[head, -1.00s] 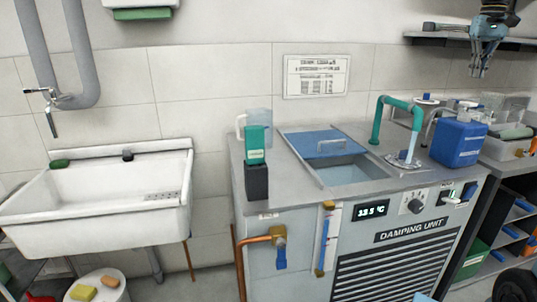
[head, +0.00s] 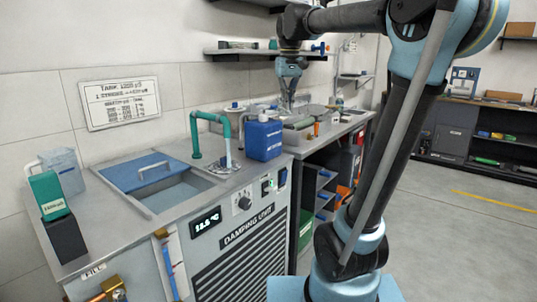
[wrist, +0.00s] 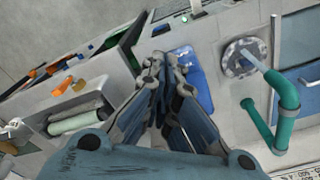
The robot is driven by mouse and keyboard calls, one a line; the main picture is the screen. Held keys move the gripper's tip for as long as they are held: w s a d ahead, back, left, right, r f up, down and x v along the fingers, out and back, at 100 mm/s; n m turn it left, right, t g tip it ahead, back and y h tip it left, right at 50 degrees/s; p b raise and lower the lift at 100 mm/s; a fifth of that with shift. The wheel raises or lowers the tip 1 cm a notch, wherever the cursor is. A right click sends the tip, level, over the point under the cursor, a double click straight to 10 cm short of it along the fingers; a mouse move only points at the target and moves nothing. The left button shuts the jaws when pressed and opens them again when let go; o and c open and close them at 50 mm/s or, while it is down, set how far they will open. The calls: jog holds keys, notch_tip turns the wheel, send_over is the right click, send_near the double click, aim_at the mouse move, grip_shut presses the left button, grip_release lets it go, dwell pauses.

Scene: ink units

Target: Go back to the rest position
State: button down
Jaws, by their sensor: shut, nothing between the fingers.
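My gripper (head: 289,106) hangs from my raised arm, fingers pointing down, above the counter to the right of the damping unit in the head view. In the wrist view my gripper (wrist: 165,85) is shut and empty, with its fingertips close together. The blue canister (wrist: 190,78) shows behind the fingers there, below and apart from them. My arm crosses the right half of the head view.
The damping unit (head: 245,240) has a blue-lidded tank (head: 145,171), a green spout (head: 195,135) and the blue canister (head: 264,140) on top. A wall shelf (head: 265,53) is behind my arm. Open floor (head: 450,220) lies at right.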

jog(key=s+d+f+m, duration=0.1)
jog(key=s+d+f, duration=0.3)
jog(key=s+f, duration=0.4)
jog(key=s+d+f+m+t, duration=0.1)
jog(key=s+d+f, duration=0.3)
jog(key=s+f, duration=0.4)
jog(key=s+d+f+m, duration=0.1)
jog(key=s+d+f, duration=0.4)
jog(key=f, duration=1.1)
jog(key=s, duration=0.3)
jog(key=shift+f+t, duration=0.3)
jog(key=shift+f, duration=0.1)
jog(key=shift+a, duration=0.1)
